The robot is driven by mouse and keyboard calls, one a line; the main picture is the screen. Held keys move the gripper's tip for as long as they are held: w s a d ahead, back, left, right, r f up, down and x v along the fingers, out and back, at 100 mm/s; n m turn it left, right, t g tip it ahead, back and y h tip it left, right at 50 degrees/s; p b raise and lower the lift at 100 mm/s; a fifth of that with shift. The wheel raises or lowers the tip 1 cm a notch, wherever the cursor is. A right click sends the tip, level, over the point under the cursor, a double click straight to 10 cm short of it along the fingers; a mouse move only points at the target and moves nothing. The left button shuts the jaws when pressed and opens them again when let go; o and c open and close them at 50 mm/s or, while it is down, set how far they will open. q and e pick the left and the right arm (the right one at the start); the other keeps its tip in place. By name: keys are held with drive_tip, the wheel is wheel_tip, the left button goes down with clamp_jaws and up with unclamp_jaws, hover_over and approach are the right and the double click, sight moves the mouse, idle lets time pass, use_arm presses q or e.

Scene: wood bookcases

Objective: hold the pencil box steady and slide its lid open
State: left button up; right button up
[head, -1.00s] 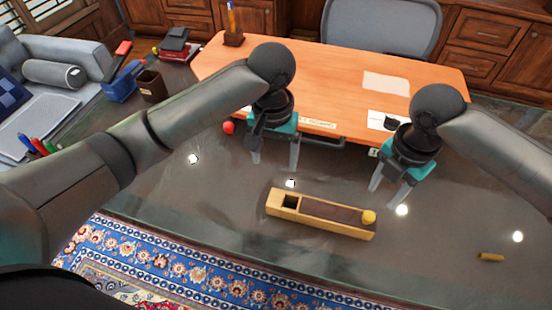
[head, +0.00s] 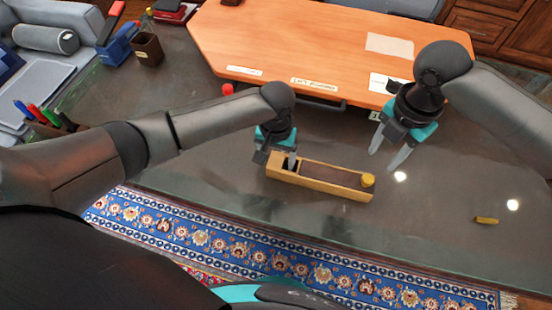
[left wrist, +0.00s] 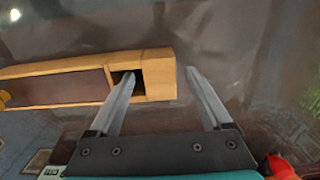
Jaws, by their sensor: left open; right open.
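The pencil box (head: 320,187) is a long, light-wood box lying on the dark glossy surface. Its dark brown lid (head: 330,174) has a yellow round knob (head: 367,180) at the right end. An open gap shows at the box's left end. My left gripper (head: 279,157) is open at that end. In the left wrist view, its fingers stand either side of the box's end block (left wrist: 158,76), one over or in the gap, the other beyond the end; contact cannot be told. My right gripper (head: 386,155) is open and empty, above and behind the knob end.
An orange desk (head: 310,50) with papers stands behind the box. A small yellow piece (head: 486,220) lies to the right and a red ball (head: 227,89) behind left. A blue holder (head: 118,46) and a brown cup (head: 147,48) stand at far left.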

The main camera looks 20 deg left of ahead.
use_arm(q)
drive_tip(key=shift+f, duration=0.5)
clamp_jaws()
idle(0.4)
